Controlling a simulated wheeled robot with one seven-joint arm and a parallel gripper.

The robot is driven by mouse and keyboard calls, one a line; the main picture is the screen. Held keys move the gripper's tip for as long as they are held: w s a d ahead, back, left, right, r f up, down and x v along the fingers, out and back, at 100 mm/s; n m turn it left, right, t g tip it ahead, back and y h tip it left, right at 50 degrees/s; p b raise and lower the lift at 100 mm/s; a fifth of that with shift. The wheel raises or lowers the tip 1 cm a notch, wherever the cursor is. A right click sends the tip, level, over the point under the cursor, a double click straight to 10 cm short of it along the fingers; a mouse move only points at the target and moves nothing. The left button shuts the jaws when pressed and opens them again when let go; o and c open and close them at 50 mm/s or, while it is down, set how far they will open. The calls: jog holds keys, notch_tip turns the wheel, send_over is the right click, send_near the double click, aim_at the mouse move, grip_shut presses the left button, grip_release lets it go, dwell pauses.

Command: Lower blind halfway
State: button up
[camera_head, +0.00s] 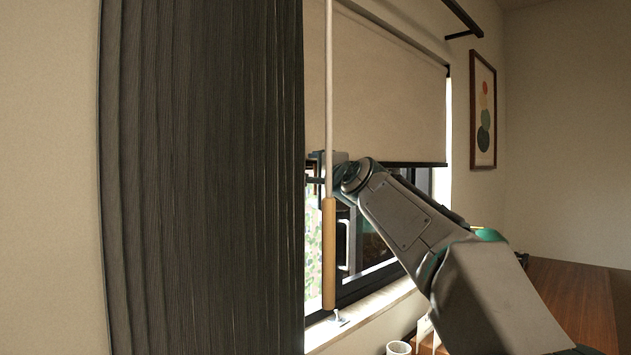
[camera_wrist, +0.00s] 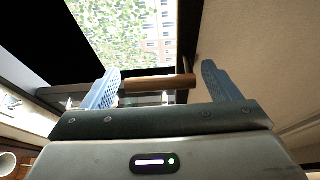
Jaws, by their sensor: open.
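The beige roller blind (camera_head: 385,85) hangs over the upper part of the window, with a dark bottom bar (camera_head: 405,164); bright glass shows below it. A pale wand with a wooden handle (camera_head: 329,255) hangs upright in front of the window. My gripper (camera_wrist: 160,70) is open, its two blue fingers spread in the wrist view. A wooden cylinder, apparently the handle (camera_wrist: 160,85), lies across the gap between them there; I cannot tell whether it touches either finger. In the head view my gripper is by the window behind the wand, its fingertips mostly hidden by the curtain.
A dark pleated curtain (camera_head: 200,180) covers the left of the window. A white cup (camera_head: 398,348) stands below the sill (camera_head: 365,308), near my arm. A wooden counter (camera_head: 575,300) is at right, and a framed picture (camera_head: 483,110) hangs on the wall.

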jog(key=b+v, duration=0.3)
jog(key=v, duration=0.4)
jog(key=shift+s, duration=0.2)
jog(key=shift+d+f, duration=0.1)
